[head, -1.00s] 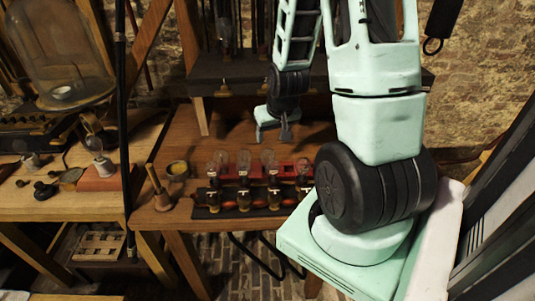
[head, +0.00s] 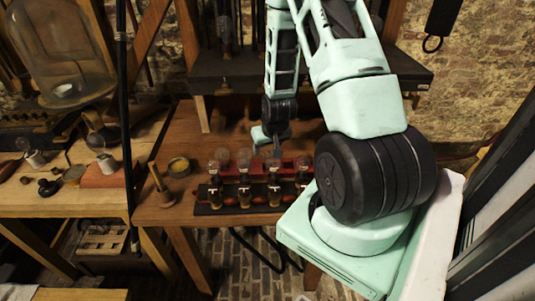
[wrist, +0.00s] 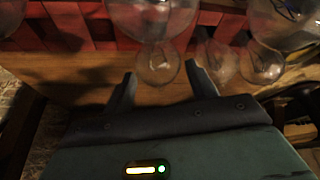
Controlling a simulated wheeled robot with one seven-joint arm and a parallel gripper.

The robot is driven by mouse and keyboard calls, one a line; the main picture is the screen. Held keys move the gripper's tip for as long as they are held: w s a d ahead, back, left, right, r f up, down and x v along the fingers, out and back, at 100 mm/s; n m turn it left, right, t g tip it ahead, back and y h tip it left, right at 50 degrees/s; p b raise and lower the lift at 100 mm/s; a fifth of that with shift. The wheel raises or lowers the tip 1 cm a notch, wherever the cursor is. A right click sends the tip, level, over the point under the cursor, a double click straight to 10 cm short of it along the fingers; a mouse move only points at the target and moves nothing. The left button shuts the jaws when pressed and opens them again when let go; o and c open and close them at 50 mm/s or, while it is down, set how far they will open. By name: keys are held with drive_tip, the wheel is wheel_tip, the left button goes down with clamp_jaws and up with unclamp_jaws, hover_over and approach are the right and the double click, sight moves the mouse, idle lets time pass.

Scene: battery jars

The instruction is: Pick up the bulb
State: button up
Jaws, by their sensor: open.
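Several clear glass bulbs stand in a row on the small table in the head view, among them a left one (head: 222,155) and one second from left (head: 243,156). My gripper (head: 268,140) is low behind the row, near its middle. In the wrist view my gripper (wrist: 161,84) is open, with a dark finger on each side. A clear glass bulb (wrist: 158,62) shows just beyond and between the fingertips, and nothing is held. Whether the fingers straddle its glass I cannot tell. More glass bulbs (wrist: 222,62) show to the right.
A row of small jars (head: 244,196) stands on a dark mat (head: 225,210) at the table's front. A wooden-handled tool (head: 160,185) and a round dish (head: 179,166) are to the left. A dark shelf (head: 225,85) is behind.

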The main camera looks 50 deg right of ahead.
drive_tip(key=shift+x, duration=0.75)
drive_tip(key=c, duration=0.8)
drive_tip(key=shift+c, duration=0.2)
drive_tip(key=shift+r, duration=0.15)
